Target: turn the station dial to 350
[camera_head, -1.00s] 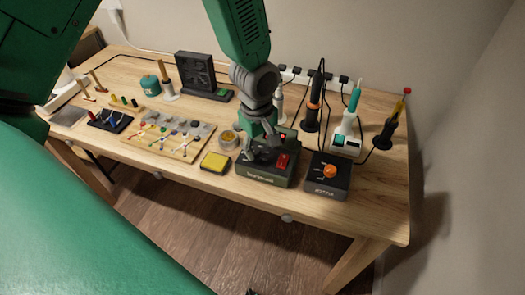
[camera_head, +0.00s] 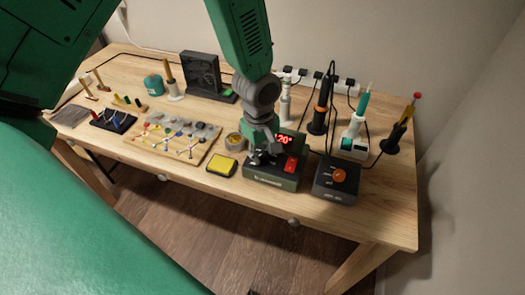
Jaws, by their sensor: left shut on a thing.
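The soldering station (camera_head: 272,181) is a dark green box near the front edge of the workbench. It has a red lit display (camera_head: 284,140) on top, of which I can read "20°"; any digit to the left is hidden by my gripper. A red switch (camera_head: 291,163) sits on its right side. My left gripper (camera_head: 262,156) reaches down from above onto the left part of the station's top and is shut on the dial there. The fingers hide the dial, so its pointer cannot be seen. My right gripper is not in view.
A black box with an orange knob (camera_head: 339,175) stands close to the right. A yellow sponge tray (camera_head: 221,163) and a small round tin (camera_head: 234,142) are at left. An iron in a black stand (camera_head: 318,118) stands behind. The wiring board (camera_head: 163,150) lies further left.

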